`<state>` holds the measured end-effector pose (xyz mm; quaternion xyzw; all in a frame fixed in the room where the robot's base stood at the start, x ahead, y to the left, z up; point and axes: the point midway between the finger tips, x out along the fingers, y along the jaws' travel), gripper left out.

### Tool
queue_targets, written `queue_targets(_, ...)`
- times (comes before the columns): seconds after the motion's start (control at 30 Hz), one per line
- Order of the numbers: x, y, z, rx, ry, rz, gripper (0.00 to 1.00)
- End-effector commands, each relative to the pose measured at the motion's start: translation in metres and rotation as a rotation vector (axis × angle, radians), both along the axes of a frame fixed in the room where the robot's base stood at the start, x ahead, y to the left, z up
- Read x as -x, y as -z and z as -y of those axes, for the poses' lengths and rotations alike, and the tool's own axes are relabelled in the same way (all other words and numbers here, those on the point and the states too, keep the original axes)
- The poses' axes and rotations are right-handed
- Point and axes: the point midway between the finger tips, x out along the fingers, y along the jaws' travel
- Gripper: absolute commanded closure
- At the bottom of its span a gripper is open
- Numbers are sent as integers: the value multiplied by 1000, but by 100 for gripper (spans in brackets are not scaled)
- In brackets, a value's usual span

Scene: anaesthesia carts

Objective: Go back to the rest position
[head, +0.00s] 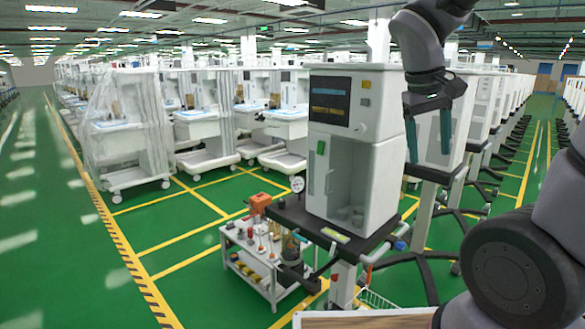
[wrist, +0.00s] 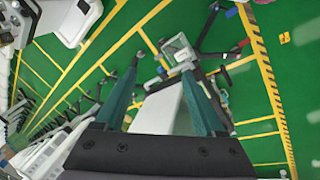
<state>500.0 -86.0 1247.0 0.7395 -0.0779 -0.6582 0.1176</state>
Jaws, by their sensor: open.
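My gripper (head: 428,135) hangs at the upper right of the head view, in front of the right side of the nearest white anaesthesia machine (head: 328,175). Its two teal fingers point down and stand apart, with nothing between them. In the wrist view my gripper (wrist: 160,75) also shows open, its teal fingers spread over the white machine top and the green floor beyond. I cannot tell the exact gap between the fingers and the machine.
The machine stands on a dark cart top (head: 290,222). A small white trolley (head: 262,270) with tools and bottles is beside it. Green floor with yellow lines (head: 60,250) is clear at the left.

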Motion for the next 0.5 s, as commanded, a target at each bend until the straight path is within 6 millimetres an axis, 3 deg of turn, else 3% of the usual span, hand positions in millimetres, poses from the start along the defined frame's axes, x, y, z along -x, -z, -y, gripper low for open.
queue_targets(0.2, 22, -34, -13, -325, 165, 221, 29)
queue_targets(0.5, 30, -75, -27, -563, 291, 474, 29)
